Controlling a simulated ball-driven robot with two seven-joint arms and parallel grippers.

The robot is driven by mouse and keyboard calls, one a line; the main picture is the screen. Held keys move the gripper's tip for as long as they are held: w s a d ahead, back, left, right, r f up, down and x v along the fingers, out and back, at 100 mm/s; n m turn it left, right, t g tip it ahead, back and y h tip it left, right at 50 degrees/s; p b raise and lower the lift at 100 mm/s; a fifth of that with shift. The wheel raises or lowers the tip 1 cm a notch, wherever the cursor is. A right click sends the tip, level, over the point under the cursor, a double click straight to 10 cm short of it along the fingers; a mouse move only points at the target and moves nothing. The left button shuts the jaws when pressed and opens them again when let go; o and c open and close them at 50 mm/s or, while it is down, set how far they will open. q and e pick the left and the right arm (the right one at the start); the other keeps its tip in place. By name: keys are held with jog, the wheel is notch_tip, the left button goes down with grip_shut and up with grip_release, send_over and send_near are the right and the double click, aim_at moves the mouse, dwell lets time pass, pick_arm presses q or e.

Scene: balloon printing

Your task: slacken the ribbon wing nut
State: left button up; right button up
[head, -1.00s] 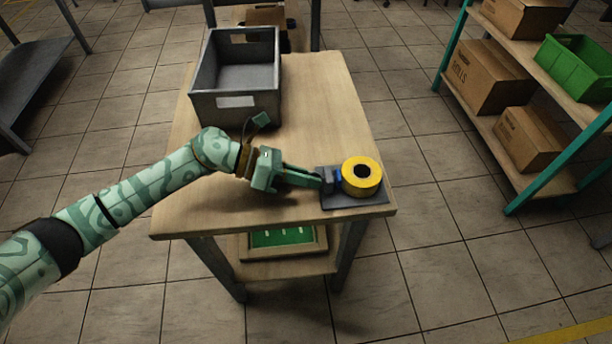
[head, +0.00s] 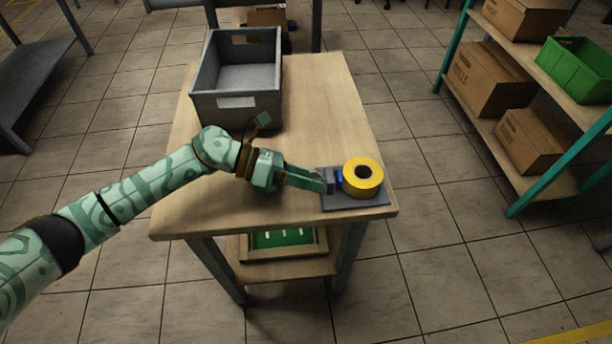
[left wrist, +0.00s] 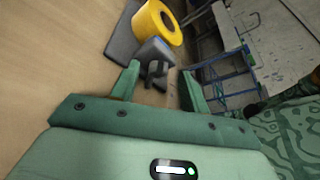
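A yellow ribbon roll (head: 362,174) sits on a small dark grey stand (head: 352,203) at the front right of the table; the roll also shows in the left wrist view (left wrist: 158,22). A blue part (head: 338,186) is on the roll's left side. In the left wrist view a dark winged piece, apparently the wing nut (left wrist: 156,70), sticks out from a grey block toward me. My left gripper (head: 322,184) points right at it from the left. Its fingers are apart, with the dark piece between their tips; I see gaps and cannot confirm contact. My right gripper is out of view.
A grey crate (head: 237,112) stands at the back left of the wooden table (head: 310,110). A green-floored tray (head: 283,239) is on the shelf below. A rack with cardboard boxes (head: 487,77) and a green bin (head: 577,69) is at the right. The table's middle is clear.

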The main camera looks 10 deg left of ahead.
pick_arm(q)
jog(key=shift+w+a+f, duration=0.1)
jog(key=shift+w+f, duration=0.1)
jog(key=shift+f, duration=0.05)
dwell(0.4)
